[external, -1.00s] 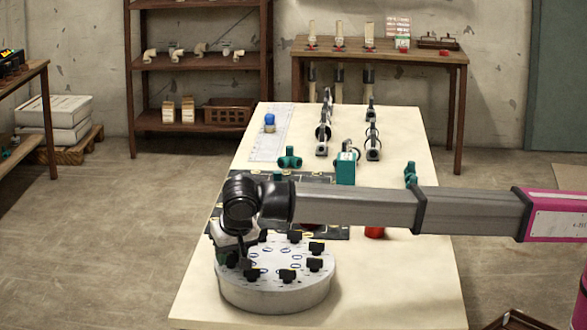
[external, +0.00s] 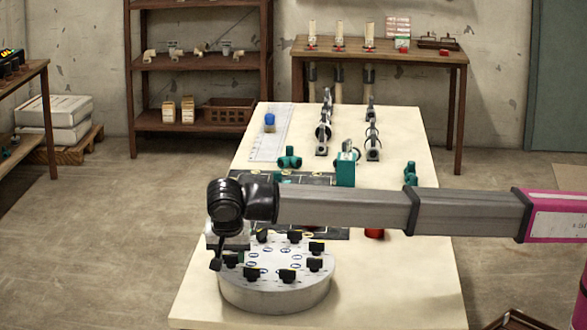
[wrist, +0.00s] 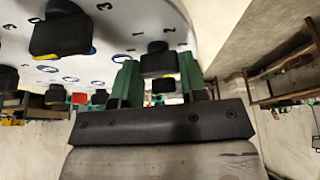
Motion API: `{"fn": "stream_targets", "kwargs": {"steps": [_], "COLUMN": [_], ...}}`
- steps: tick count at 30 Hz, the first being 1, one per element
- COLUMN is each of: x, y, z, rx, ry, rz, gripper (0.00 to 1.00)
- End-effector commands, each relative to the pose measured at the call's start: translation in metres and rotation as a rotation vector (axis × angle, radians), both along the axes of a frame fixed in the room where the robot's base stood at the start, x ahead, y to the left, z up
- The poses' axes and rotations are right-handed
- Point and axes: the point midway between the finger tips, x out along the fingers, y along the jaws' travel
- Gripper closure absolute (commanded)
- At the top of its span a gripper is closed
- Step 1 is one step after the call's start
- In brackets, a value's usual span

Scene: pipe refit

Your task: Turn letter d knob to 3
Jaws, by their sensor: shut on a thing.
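The round grey dial plate (external: 275,297) stands on the near end of the pale table, with several black knobs in a ring on top. One such knob (external: 288,275) is at its near side. My gripper (external: 226,252) is at the plate's left edge, its fingers mostly hidden in the external view. In the wrist view its green fingers (wrist: 158,70) are on either side of a black knob (wrist: 158,61), shut on it. Digits 3, 2 and 1 show on the plate there. I cannot read this knob's letter or its pointer setting.
Another black knob (wrist: 60,32) is close on the left in the wrist view. A dark mat (external: 310,180), a teal block (external: 345,169), green fittings (external: 289,158) and a red part (external: 374,233) lie behind the plate. My arm spans the table above them.

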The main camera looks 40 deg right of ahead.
Motion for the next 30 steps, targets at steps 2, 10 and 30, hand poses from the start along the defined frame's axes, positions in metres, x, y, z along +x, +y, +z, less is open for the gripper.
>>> {"fn": "stream_targets", "kwargs": {"steps": [2,10,30], "x": [-0.001,-0.001,-0.009], "y": [0.001,0.001,0.009], "z": [0.000,0.000,0.029], "rx": [0.001,0.002,0.003], "ry": [0.003,0.004,0.000], "rz": [0.001,0.002,0.002], "gripper": [0.84,0.41,0.35]}}
